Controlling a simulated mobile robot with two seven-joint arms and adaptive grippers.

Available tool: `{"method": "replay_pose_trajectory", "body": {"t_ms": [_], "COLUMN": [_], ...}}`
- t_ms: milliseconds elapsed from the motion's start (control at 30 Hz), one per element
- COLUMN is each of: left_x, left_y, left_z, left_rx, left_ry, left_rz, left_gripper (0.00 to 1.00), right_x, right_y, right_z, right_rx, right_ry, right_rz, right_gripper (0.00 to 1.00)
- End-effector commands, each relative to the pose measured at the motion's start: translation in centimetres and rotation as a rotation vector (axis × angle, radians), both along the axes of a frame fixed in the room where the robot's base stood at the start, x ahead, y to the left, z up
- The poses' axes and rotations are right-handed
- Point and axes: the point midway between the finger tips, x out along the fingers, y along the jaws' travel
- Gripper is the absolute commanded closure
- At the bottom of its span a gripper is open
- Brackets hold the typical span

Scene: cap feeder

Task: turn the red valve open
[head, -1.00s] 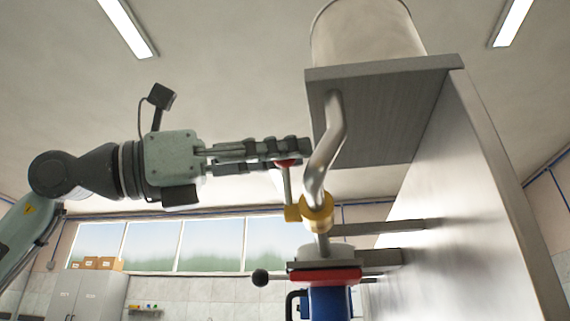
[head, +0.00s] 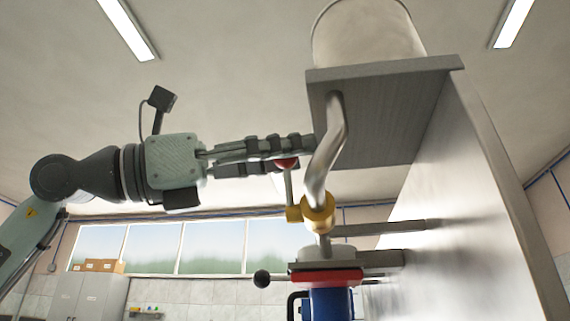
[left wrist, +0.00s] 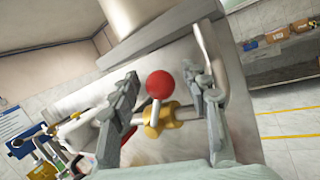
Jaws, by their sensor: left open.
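The red valve's knob (head: 287,162) tops a thin lever that stands up from the brass valve body (head: 318,212) on the bent silver pipe (head: 326,150). My left gripper (head: 290,155) reaches in level from the left at the height of the knob. In the left wrist view the red knob (left wrist: 160,84) lies between the two spread fingers of my left gripper (left wrist: 165,90), with a gap on each side. The brass body (left wrist: 158,118) shows below the knob. In the head view the fingers partly hide the knob. My right gripper is out of view.
A metal shelf (head: 385,125) with a pale drum (head: 368,35) overhangs the pipe just right of the fingertips. A tall metal panel (head: 480,180) stands at right. Below the valve are a red clamp plate (head: 325,277), a black ball handle (head: 261,278) and a blue container (head: 330,303).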

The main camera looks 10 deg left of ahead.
Motion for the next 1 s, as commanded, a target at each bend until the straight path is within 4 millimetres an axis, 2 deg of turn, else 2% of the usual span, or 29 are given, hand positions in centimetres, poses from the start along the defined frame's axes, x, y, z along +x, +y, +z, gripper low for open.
{"method": "replay_pose_trajectory", "body": {"t_ms": [133,233,500,700,1000], "left_x": [-0.1,-0.5,-2.5,-3.8,-4.5], "left_y": [0.4,1.5,6.6,9.5,10.7], "left_z": [-0.1,-0.4,-2.0,-2.8,-3.2], "left_rx": [0.000,-0.002,-0.002,-0.001,0.001], "left_ry": [0.000,0.000,0.004,0.003,0.000], "left_rz": [0.001,0.003,0.004,0.003,0.000], "left_gripper": [0.54,0.54,0.54,0.54,0.54], "right_x": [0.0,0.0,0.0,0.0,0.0], "right_y": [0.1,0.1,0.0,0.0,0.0], "right_z": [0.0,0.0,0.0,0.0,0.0], "right_rx": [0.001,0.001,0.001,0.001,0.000], "right_ry": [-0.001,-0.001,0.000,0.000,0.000], "right_rz": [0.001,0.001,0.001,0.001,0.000], "right_gripper": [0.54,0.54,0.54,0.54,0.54]}}
